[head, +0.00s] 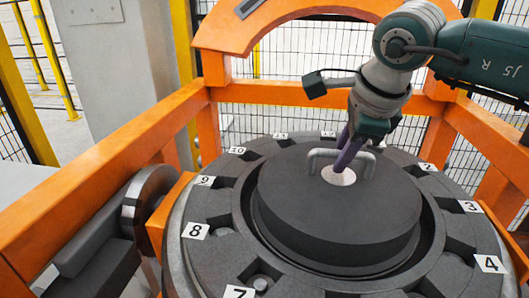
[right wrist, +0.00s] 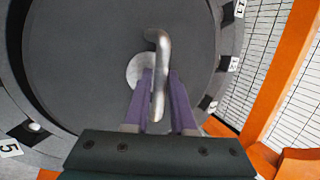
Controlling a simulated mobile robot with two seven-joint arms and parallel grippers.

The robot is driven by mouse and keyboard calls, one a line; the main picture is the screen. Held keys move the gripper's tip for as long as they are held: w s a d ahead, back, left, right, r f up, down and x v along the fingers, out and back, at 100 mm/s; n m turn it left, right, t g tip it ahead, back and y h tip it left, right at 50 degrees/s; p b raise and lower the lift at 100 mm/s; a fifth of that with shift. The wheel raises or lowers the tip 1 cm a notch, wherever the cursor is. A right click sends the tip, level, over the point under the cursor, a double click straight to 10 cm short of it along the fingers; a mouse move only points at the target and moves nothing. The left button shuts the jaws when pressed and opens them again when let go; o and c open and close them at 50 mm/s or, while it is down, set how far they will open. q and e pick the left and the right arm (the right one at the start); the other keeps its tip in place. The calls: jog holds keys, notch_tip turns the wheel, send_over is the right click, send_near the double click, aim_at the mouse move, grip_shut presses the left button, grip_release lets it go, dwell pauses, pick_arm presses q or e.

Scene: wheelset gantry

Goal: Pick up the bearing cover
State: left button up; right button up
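The bearing cover (head: 335,215) is a thick dark grey disc lying flat in the middle of a round numbered housing. It has a bent silver bar handle (head: 366,158) and a pale round spot on top. My right gripper (head: 345,160) is at the handle, pointing down, with purple fingers. In the right wrist view the fingers (right wrist: 160,95) stand on either side of the handle (right wrist: 161,60), with a narrow gap showing beside the bar, so the gripper looks open around it. The cover's top (right wrist: 85,50) fills much of that view. My left gripper is not in view.
The housing's dark ring (head: 215,215) carries number plates and notches around the cover. Orange frame beams (head: 100,185) run along both sides, with an orange arch (head: 230,30) behind. Wire fencing with yellow posts and a grey column (head: 120,80) stand beyond.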

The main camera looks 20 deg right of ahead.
grip_shut()
jog(key=shift+r, duration=0.1)
dwell(0.8)
